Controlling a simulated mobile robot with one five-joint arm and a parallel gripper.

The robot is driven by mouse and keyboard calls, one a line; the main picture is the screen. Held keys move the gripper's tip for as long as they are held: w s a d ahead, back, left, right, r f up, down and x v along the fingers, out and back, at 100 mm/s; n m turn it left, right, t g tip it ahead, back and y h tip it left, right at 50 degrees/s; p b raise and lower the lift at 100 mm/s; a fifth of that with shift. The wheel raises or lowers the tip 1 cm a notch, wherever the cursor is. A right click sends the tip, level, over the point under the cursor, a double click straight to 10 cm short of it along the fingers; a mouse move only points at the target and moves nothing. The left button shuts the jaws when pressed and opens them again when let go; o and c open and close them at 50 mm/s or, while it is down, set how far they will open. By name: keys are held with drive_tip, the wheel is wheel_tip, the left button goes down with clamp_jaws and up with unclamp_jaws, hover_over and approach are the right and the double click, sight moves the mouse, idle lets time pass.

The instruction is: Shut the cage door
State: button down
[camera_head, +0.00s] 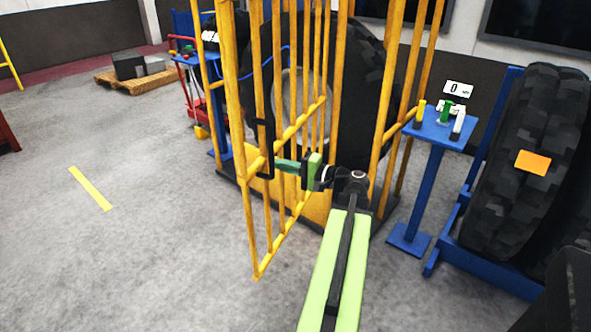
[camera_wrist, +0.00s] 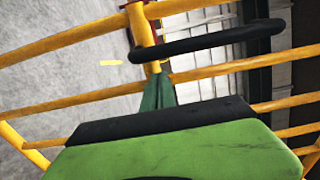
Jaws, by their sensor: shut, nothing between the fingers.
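The yellow barred cage door (camera_head: 290,132) stands ajar at the front of the cage, its free edge towards me on the left. A black handle (camera_head: 264,150) is fixed on that edge; in the wrist view the handle (camera_wrist: 205,40) crosses the upper middle. My gripper (camera_head: 280,165) is shut and empty, with its green fingertips close to the handle and door bars. In the wrist view my fingertips (camera_wrist: 157,92) lie just below the handle, near a yellow bar. I cannot tell whether they touch. A large black tyre (camera_head: 350,75) stands inside the cage.
A blue stand (camera_head: 437,130) with small items is right of the cage. Another big tyre (camera_head: 525,150) on a blue rack is further right. A pallet (camera_head: 145,75) with dark blocks lies far left.

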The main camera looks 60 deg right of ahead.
drive_tip(key=shift+w+a, duration=0.25)
drive_tip(key=shift+w, duration=0.85)
drive_tip(key=shift+a, duration=0.1)
